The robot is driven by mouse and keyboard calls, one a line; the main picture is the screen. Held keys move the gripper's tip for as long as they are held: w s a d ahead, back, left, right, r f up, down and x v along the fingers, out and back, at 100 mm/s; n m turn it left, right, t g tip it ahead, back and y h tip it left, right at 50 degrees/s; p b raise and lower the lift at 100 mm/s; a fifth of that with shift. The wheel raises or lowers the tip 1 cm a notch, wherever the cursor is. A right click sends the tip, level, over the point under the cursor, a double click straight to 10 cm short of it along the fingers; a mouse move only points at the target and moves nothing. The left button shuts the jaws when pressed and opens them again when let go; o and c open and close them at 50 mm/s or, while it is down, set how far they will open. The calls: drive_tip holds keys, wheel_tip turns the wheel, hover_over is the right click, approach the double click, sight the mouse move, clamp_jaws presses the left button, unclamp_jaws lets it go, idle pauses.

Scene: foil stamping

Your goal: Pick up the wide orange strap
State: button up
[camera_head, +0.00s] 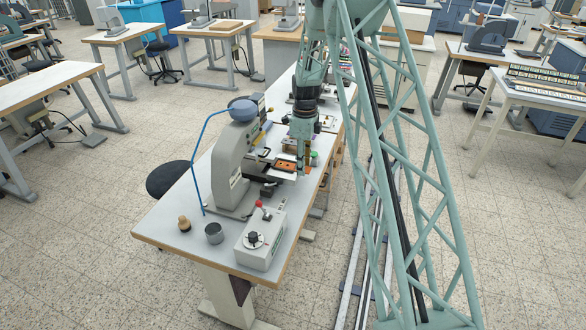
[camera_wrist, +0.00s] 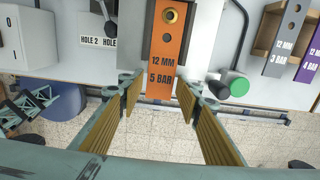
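The wide orange strap (camera_wrist: 168,45) is a flat bar marked "12 MM 5 BAR", with a round brassy hole at its far end. In the head view an orange piece that looks like this strap (camera_head: 285,166) lies beside my gripper (camera_head: 303,168). In the wrist view my gripper (camera_wrist: 160,92) is open and empty. Its two yellow-padded fingers stand apart, with the strap's near end showing between and beyond their tips. I cannot tell the height of the tips above the strap.
A green-capped cylinder (camera_wrist: 238,88) stands to the right, with a grey strap (camera_wrist: 288,38) and a purple strap (camera_wrist: 310,62) beyond. The grey press (camera_head: 235,160) and red-knobbed control box (camera_head: 262,238) stand on the bench.

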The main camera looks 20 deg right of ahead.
drive_tip(key=c, duration=0.5)
drive_tip(key=shift+o, duration=0.2)
drive_tip(key=shift+r, duration=1.75)
drive_tip(key=shift+s+r, duration=0.1)
drive_tip(key=shift+s, duration=0.1)
drive_tip(key=s+a, duration=0.2)
drive_tip(key=s, duration=0.5)
drive_tip(key=s+a+r, duration=0.1)
drive_tip(key=s+a, duration=0.1)
drive_tip(key=s, duration=0.6)
drive_tip(key=shift+a+r+b, duration=0.2)
drive_tip(key=shift+r+b, duration=0.05)
drive_tip(key=shift+b, duration=0.15)
drive_tip(key=shift+r+p, duration=0.65)
drive_tip(key=shift+r, duration=1)
drive_tip(key=shift+r+p, duration=0.5)
drive_tip(key=shift+r, duration=0.85)
